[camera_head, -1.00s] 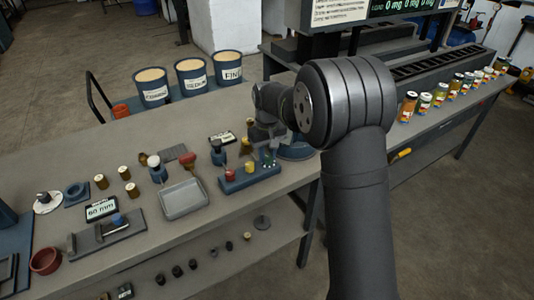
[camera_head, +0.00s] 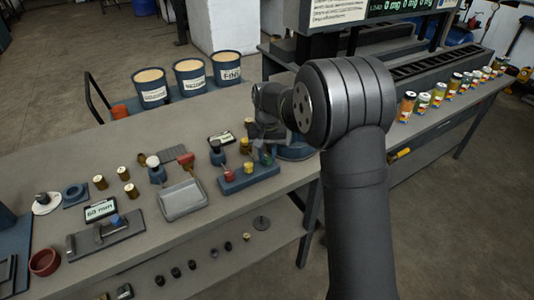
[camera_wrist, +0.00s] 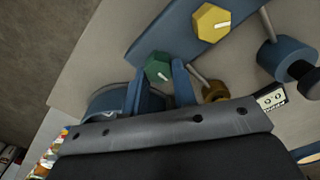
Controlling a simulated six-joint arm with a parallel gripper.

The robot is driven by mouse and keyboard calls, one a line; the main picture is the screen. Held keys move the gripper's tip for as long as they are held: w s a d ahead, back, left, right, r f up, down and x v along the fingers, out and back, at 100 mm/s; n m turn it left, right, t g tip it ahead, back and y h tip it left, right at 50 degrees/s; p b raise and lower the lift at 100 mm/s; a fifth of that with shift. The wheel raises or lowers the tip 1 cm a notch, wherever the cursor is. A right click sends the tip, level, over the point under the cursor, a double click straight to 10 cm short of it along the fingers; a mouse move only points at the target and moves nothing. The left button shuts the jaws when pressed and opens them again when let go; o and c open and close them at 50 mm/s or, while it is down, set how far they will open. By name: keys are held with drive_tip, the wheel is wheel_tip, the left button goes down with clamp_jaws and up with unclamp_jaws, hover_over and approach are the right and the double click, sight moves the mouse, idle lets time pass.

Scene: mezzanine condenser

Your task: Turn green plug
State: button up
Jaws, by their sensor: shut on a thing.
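The green plug (camera_wrist: 157,68) is a hexagonal knob with a pale mark line, set at the end of a blue block (camera_wrist: 172,32). In the wrist view it sits between the two fingertips of my gripper (camera_wrist: 160,82), which is shut on it. A yellow hexagonal plug (camera_wrist: 211,22) with a pale line sits beside it on the same block. In the head view the green plug (camera_head: 266,159) shows at the right end of the block (camera_head: 235,184), partly hidden by my gripper (camera_head: 262,138). The yellow plug (camera_head: 249,167) and a red plug (camera_head: 228,175) stand to its left.
A grey tray (camera_head: 183,213), a red-topped brush (camera_head: 186,160) and blue-based bottles stand left of the block. A brass-coloured piece (camera_wrist: 214,92) is close beside my right fingertip. Three labelled buckets (camera_head: 190,85) stand behind.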

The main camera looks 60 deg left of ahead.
sight(267, 156)
drive_tip(key=o, duration=1)
drive_tip(key=shift+r, duration=0.1)
wheel_tip(267, 156, up, 17)
drive_tip(key=shift+r, duration=0.15)
idle(0.4)
wheel_tip(267, 156, down, 18)
drive_tip(key=shift+r, duration=0.25)
idle(0.5)
